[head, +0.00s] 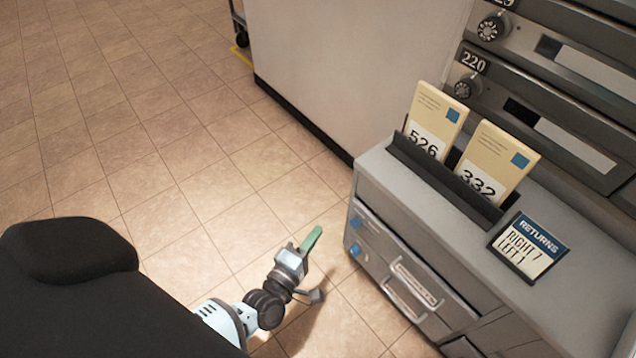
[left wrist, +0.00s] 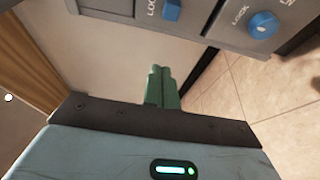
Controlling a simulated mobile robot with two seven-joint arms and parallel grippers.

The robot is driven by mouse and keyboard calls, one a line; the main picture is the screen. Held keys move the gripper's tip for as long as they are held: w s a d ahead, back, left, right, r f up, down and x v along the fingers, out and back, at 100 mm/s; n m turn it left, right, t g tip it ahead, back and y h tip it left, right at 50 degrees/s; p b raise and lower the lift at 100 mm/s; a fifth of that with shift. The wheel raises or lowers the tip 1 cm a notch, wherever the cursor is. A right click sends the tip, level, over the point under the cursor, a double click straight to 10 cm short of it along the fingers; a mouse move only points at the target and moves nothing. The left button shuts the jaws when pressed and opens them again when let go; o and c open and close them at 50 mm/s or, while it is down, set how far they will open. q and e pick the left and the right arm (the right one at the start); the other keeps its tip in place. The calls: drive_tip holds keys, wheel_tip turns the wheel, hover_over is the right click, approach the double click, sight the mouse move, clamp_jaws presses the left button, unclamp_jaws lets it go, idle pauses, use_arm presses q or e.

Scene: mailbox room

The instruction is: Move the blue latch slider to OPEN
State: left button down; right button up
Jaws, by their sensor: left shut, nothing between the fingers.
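The blue latch slider (left wrist: 172,10) shows as a small square block at the top of the left wrist view, on a grey panel beside partly cut-off lettering. In the head view two small blue parts sit on the left end of the cabinet front; I cannot tell surely which one is the slider. My left gripper (head: 313,237) has green fingers, shut and empty, to the left of the cabinet front and apart from it. In the left wrist view its fingers (left wrist: 162,82) are together below the panel, touching nothing. My right gripper is not in view.
A round blue knob (left wrist: 263,24) marked LOCK is right of the slider. The grey cabinet (head: 400,215) has a drawer handle (head: 412,292), a RETURNS sign (head: 528,247) and a rack with envelopes (head: 437,122). Tiled floor (head: 130,130) is clear at the left.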

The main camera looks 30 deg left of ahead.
sight(355, 223)
use_arm(q)
drive_tip(key=w+b, duration=0.3)
drive_tip(key=w, duration=0.5)
drive_tip(key=d, duration=0.1)
drive_tip(key=s+d, duration=0.1)
drive_tip(key=d, duration=0.2)
drive_tip(key=shift+s, duration=0.3)
drive_tip(key=d, duration=0.1)
drive_tip(key=s+d, duration=0.1)
drive_tip(key=d, duration=0.2)
drive_tip(key=shift+s, duration=0.3)
drive_tip(key=shift+d, duration=0.15)
